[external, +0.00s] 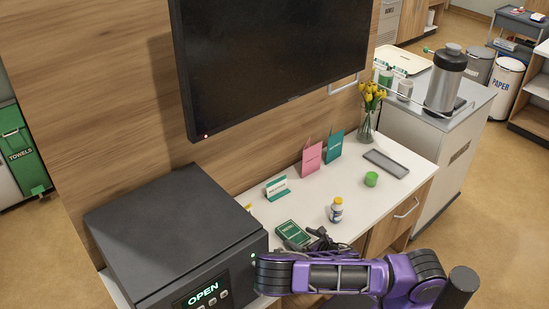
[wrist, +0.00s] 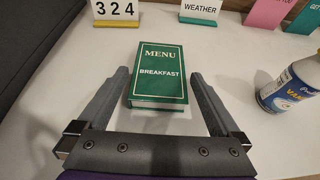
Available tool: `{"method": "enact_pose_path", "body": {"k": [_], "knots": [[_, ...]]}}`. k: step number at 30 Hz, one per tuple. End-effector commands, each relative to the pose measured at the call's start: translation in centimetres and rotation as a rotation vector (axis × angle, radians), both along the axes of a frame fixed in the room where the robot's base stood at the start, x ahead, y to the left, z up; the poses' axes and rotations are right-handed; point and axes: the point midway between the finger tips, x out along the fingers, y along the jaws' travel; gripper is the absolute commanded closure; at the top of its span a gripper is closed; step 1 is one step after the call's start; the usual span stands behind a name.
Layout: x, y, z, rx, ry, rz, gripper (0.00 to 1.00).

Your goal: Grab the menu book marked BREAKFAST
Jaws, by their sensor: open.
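The menu book is green with white letters reading MENU and BREAKFAST. In the wrist view the menu book (wrist: 158,88) lies flat on the white counter, its near end between the fingers of my gripper (wrist: 158,85). A gap shows between each finger and the book's sides, so the gripper is open and holds nothing. In the external view the menu book (external: 292,232) lies on the counter near the front edge, with my gripper (external: 312,238) just beside it at the lower right. The arm hides part of the counter there.
A white bottle with a yellow cap (external: 336,210) stands right of the book; it also shows in the wrist view (wrist: 292,88). Behind are a WEATHER sign (wrist: 201,10), a 324 block (wrist: 116,12) and standing cards (external: 312,158). A dark safe-like box (external: 175,235) stands left.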

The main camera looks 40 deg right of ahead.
Motion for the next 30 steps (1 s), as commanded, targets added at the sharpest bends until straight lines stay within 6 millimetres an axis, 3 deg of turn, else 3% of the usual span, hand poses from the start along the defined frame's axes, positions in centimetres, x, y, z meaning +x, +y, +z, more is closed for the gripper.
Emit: {"method": "enact_pose_path", "body": {"k": [12, 20, 30], "knots": [[4.4, -0.2, -1.7, 0.001, -0.001, 0.000, 0.00], [4.6, -0.2, -1.8, 0.000, 0.000, 0.000, 0.00], [4.6, -0.2, -1.8, 0.000, 0.000, 0.000, 0.59]]}}
